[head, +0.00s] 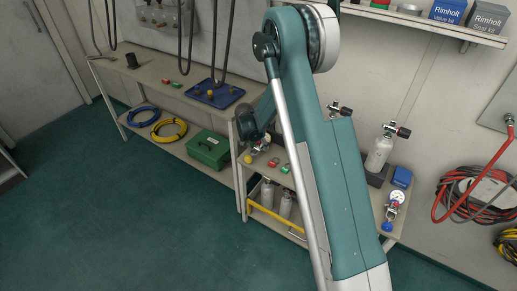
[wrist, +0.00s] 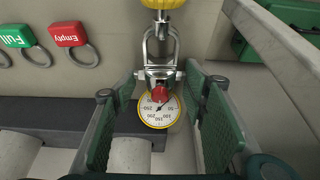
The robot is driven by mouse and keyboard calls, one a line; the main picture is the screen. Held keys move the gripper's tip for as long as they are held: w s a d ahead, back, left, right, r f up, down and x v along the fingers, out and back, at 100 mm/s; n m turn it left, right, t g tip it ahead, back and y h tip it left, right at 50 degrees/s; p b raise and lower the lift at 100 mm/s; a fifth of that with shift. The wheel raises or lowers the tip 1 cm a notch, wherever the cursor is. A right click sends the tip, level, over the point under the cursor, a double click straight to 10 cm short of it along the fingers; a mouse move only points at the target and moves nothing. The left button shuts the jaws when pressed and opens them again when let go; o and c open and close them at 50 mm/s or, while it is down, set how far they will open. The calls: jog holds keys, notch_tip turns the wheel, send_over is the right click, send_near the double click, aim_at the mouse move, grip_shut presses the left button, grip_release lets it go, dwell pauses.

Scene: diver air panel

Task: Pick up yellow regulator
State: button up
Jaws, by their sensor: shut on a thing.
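The yellow regulator (wrist: 158,45) has a yellow knob, a metal yoke, a red knob and a round white gauge with a yellow rim. It lies between the green-padded fingers of my gripper (wrist: 160,80) in the wrist view. My gripper is shut on it around the yoke and red knob. In the head view its yellow knob (head: 249,159) shows at the left end of the small bench. My arm hides much of that bench, and the gripper is only partly visible there.
A green Full tag (wrist: 18,36) and red Empty tag (wrist: 68,34) lie close by. A dark rack (wrist: 70,110) with pale cylinders (wrist: 128,157) is near the fingers. A blue-knobbed regulator (head: 388,226) and a cylinder (head: 379,153) stand at right. A green case (head: 208,147) sits on the lower shelf.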

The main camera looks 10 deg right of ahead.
jog(key=shift+r, duration=0.1)
jog(key=shift+r+p, duration=1.2)
jog(key=shift+r, duration=3.75)
jog(key=shift+w+r, duration=0.1)
jog(key=shift+w+d+r+p, duration=0.2)
jog(key=shift+r+p, duration=0.55)
jog(key=shift+p, duration=0.05)
jog(key=w+d+r+p, duration=0.3)
jog(key=r+p, duration=0.6)
jog(key=r, duration=0.1)
jog(key=w+d+r+p, duration=0.3)
jog(key=r+p, duration=0.5)
jog(key=r, duration=0.2)
jog(key=w+d+r, duration=0.1)
jog(key=d+r, duration=0.1)
jog(key=d, duration=0.3)
jog(key=w+d+r+p, duration=0.1)
jog(key=d+r, duration=0.1)
jog(key=d, duration=0.3)
jog(key=shift+w+d+r, duration=0.35)
jog(key=shift+w+r, duration=0.05)
jog(key=shift+d+f, duration=0.1)
jog(key=shift+f, duration=0.05)
